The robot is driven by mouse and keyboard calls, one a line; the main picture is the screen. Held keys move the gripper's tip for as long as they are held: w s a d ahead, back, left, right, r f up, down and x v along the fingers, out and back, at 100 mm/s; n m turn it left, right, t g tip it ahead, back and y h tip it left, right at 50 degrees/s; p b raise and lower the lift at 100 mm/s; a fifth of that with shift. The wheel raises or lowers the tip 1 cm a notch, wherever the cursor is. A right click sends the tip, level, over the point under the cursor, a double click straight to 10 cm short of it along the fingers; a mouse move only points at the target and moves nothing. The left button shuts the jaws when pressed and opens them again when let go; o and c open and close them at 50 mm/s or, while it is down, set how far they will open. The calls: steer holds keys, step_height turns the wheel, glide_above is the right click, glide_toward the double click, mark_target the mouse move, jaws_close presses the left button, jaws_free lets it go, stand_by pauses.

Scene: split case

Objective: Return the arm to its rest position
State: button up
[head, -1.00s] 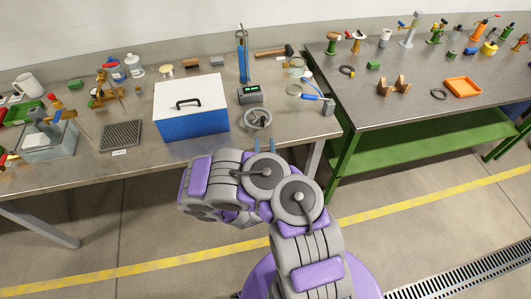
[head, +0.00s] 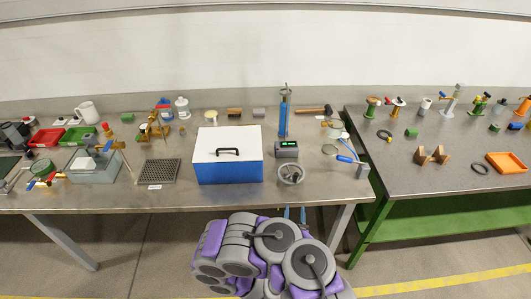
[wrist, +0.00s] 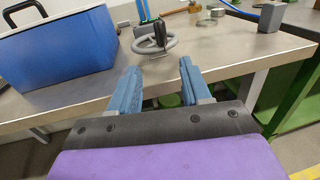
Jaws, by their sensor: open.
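My gripper (wrist: 159,68) is open and empty in the wrist view, with its two blue fingers apart in front of the table's front edge. In the head view, my gripper (head: 295,213) shows only as small blue fingertips at the front edge of the left table (head: 110,200). My folded grey and purple arm is at the bottom centre of the head view, in front of this table. A grey handwheel (head: 291,173) stands on the table just beyond the fingertips. It also shows past the fingers in the wrist view (wrist: 140,46), apart from them.
A blue case (head: 228,172) with a white lid stands left of the handwheel. A small display box (head: 287,149) is behind it. A grey block (head: 362,171) is near the right edge. A second table (head: 430,188) with a green frame stands right. The floor in front looks clear.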

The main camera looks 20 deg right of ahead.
steer(key=s+d+r+m+g+h, duration=0.1)
steer(key=d+r+m+h, duration=0.25)
steer(key=r, duration=0.35)
steer(key=s+d+r+m+g+h, duration=0.25)
steer(key=r+h, duration=0.25)
steer(key=r, duration=0.3)
steer(key=s+d+r+m+g+h, duration=0.1)
steer(key=d+r+m+h, duration=0.25)
steer(key=r, duration=0.35)
steer(key=s+d+r+m+g+h+b, duration=0.1)
steer(key=s+d+r+m+g, duration=0.1)
steer(key=s+r+m+g, duration=0.45)
steer(key=s+d+r+m+g+h, duration=0.15)
steer(key=s+r+m+g, duration=0.25)
steer(key=s+m+g, duration=0.45)
steer(key=s+a+f+m+g+y, duration=0.2)
steer(key=s+a+m+g+y, duration=0.15)
steer(key=s+y, duration=0.25)
steer(key=s+a+f+m+g+y, duration=0.2)
steer(key=s+a+m+g+y, duration=0.15)
steer(key=s+y, duration=0.3)
steer(key=a+f+t+y+b, duration=0.1)
steer(key=a+t+y, duration=0.7)
steer(key=a, duration=1.3)
steer(key=shift+a+f+n+y, duration=0.15)
steer(key=shift+f+n+y, duration=0.2)
steer(key=shift+y, duration=0.55)
